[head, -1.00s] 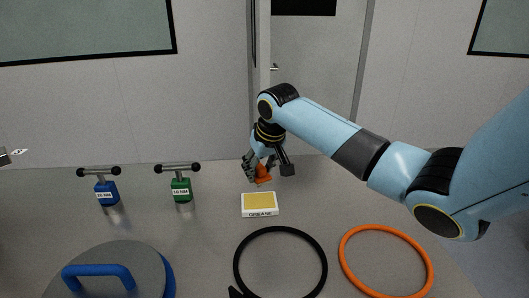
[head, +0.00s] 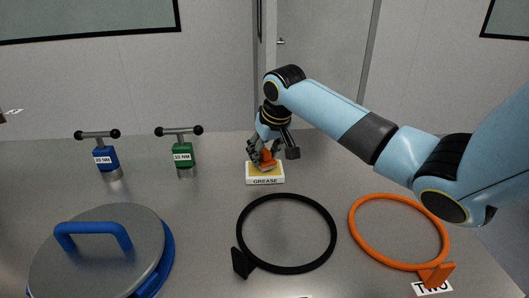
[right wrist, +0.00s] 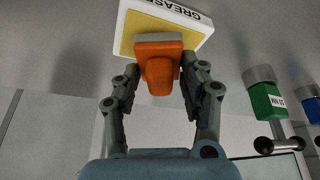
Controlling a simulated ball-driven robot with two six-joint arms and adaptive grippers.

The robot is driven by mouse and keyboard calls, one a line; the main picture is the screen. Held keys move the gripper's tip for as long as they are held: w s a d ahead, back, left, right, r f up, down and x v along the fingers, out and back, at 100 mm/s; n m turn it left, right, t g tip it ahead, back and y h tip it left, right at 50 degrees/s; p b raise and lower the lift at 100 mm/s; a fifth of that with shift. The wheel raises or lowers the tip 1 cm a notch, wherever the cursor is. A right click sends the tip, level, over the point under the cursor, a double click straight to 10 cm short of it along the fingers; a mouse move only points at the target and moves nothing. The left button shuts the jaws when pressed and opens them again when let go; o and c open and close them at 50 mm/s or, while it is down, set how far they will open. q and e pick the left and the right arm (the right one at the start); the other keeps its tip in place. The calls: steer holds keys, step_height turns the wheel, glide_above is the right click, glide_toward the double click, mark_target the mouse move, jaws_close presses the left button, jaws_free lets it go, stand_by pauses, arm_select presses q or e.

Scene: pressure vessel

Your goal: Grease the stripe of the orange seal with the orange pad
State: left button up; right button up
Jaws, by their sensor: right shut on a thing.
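The orange pad (head: 267,156) has an orange grip and a grey base. My right gripper (head: 262,153) is shut on its grip, and the right wrist view shows the pad (right wrist: 159,68) between the two fingers. The pad is on or just above the yellow face of the white grease box (head: 265,181); I cannot tell whether they touch. The grease box (right wrist: 127,30) also shows behind the pad in the right wrist view. The orange seal (head: 400,263), a ring with an orange tab, lies flat at the right by a "TWO" label. I cannot make out its stripe. My left gripper is not in view.
A black ring (head: 287,270) with a black tab lies left of the orange seal. A grey lid with a blue handle (head: 93,231) is at the front left. A blue wrench (head: 105,158) and a green wrench (head: 183,155) stand behind it. Bare table lies between them.

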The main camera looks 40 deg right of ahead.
mark_target(265, 150)
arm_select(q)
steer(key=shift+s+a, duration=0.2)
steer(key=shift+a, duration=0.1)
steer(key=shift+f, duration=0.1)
arm_select(e)
steer(key=shift+f, duration=0.45)
stand_by(0.5)
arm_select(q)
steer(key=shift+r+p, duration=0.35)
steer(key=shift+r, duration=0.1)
arm_select(e)
steer(key=shift+s+f, duration=0.1)
steer(key=shift+f, duration=0.05)
stand_by(1.6)
step_height(265, 150, up, 7)
steer(key=p, duration=0.8)
steer(key=shift+r+p, duration=0.2)
steer(key=shift+p, duration=0.15)
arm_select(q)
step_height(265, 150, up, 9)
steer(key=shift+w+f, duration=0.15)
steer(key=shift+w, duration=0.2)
arm_select(e)
steer(key=shift+f, duration=0.1)
